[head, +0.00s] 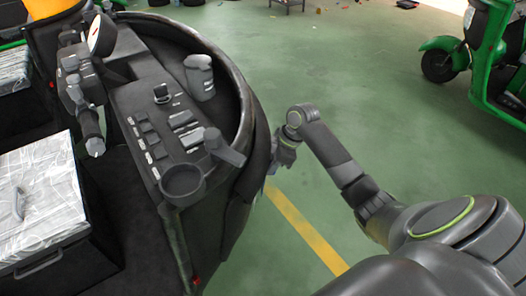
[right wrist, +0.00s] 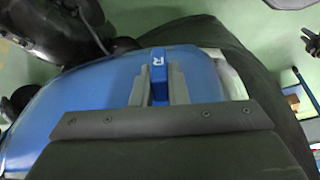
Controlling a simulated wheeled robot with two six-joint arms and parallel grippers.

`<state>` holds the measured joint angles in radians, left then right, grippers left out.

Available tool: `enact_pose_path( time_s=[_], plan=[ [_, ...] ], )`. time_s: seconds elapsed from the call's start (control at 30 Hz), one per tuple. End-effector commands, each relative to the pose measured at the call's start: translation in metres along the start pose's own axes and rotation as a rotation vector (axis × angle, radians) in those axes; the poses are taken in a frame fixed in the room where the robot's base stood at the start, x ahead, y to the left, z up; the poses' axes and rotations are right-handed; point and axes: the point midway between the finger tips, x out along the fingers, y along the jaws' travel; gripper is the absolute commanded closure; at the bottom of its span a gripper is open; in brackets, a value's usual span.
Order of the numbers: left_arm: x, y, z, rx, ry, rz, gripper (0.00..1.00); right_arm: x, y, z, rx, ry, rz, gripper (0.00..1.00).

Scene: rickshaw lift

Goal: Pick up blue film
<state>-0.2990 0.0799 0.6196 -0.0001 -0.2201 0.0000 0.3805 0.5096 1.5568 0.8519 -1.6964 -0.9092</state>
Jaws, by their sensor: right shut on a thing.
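My right gripper (head: 276,164) hangs beside the outer wall of the dark vehicle cab in the head view. In the right wrist view its grey fingers (right wrist: 157,98) are close together, with a blue piece marked R between them. Smooth blue film (right wrist: 85,92) spreads left of and behind the fingers, and the gripper is shut on it. The exact grip line is hidden by the dark wrist plate. In the head view the film can hardly be made out behind the gripper. My left gripper is not in view.
The cab's dashboard (head: 172,130) holds a grey cup (head: 199,77) and an empty round holder (head: 183,184). A plastic-wrapped crate (head: 38,190) stands at left. A green rickshaw (head: 497,60) is at upper right. Green floor (head: 340,75) with a yellow stripe (head: 305,230) lies clear between.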

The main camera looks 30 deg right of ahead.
Motion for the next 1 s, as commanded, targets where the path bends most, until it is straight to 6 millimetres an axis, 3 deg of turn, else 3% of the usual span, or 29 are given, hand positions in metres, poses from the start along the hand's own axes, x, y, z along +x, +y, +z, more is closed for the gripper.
enact_pose_path(
  time_s=[0.17, 0.37, 0.8, 1.0],
  plan=[
    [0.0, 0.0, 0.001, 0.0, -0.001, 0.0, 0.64, -0.003, 0.0, 0.001, -0.001, 0.001, 0.001, 1.0],
    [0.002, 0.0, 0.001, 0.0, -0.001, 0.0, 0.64, -0.02, 0.001, 0.009, -0.002, -0.001, 0.004, 1.0],
    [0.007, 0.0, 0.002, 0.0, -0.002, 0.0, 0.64, -0.092, 0.001, 0.071, 0.001, -0.006, 0.003, 1.0],
    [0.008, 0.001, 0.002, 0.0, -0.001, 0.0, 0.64, -0.114, 0.001, 0.089, 0.001, -0.002, 0.001, 1.0]
  ],
)
